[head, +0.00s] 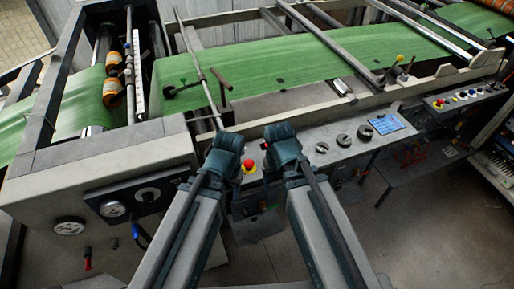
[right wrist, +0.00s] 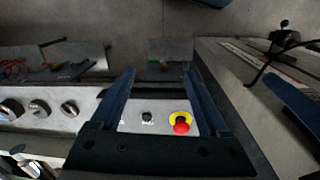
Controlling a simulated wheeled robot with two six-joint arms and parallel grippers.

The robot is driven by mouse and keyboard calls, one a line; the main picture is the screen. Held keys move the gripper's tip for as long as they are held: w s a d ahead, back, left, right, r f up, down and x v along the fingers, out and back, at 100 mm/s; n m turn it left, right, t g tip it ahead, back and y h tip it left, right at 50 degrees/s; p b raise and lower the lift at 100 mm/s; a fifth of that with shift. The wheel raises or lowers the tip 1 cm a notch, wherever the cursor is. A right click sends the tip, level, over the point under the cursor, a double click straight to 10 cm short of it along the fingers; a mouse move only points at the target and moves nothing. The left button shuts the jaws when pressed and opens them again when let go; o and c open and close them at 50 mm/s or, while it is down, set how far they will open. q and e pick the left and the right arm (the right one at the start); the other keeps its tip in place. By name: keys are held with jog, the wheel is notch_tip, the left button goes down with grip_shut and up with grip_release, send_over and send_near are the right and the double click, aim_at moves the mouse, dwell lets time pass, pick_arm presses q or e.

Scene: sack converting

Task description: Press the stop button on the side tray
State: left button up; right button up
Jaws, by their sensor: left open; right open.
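The stop button (head: 249,165), a red mushroom head on a yellow disc, sits at the left end of the pale side tray (head: 303,136). In the head view it shows in the gap between my two grippers. My left gripper (head: 225,146) is left of the button; its fingertips are mostly hidden by its own body. My right gripper (head: 281,150) is just right of the button. In the right wrist view my right gripper (right wrist: 160,75) is open and empty, and the stop button (right wrist: 181,124) appears between its fingers, nearer the right one. Contact cannot be told.
A small black knob (right wrist: 148,117) is beside the button. Several round knobs (head: 343,140) and a blue screen (head: 388,124) lie further right along the tray. Behind runs a green web (head: 290,60) under metal bars. A gauge panel (head: 128,202) is at left.

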jog(key=w+d+r+m+p, duration=0.3)
jog(key=w+r+p, duration=0.1)
jog(key=r+p, duration=0.1)
notch_tip(320, 180, up, 3)
jog(key=m+p, duration=0.2)
jog(key=m, duration=1.2)
send_over(249, 162)
jog(key=shift+a+y, duration=0.1)
jog(key=shift+y, duration=0.2)
jog(key=shift+f, duration=0.1)
notch_tip(249, 162, down, 14)
jog(key=b, duration=1.3)
jog(key=shift+r+b, duration=0.25)
jog(key=shift+b, duration=0.05)
